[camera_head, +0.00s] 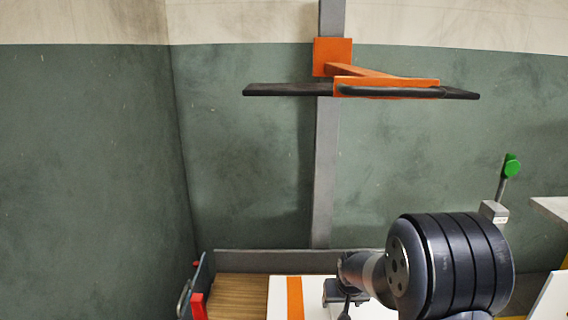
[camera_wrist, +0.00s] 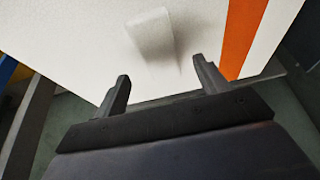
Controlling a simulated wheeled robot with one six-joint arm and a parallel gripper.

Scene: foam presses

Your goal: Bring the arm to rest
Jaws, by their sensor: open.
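My gripper (camera_wrist: 160,88) shows in the wrist view with its two dark fingers spread apart and nothing between them. Beyond the fingers is a white panel (camera_wrist: 90,40) with an orange stripe (camera_wrist: 243,35). A pale raised tab (camera_wrist: 152,38) stands on the panel just past the fingertips; I cannot tell if anything touches it. In the head view my arm reaches in at the lower right over the white board (camera_head: 281,300), and its end hides part of the board. The fingers are not clear in that view.
An orange press arm with a dark plate (camera_head: 275,90) hangs on a grey post (camera_head: 326,180) above. A lever with a green knob (camera_head: 511,165) stands at right. A wooden surface (camera_head: 240,290) and a red clamp part (camera_head: 198,305) lie at lower left. Space between plate and board is clear.

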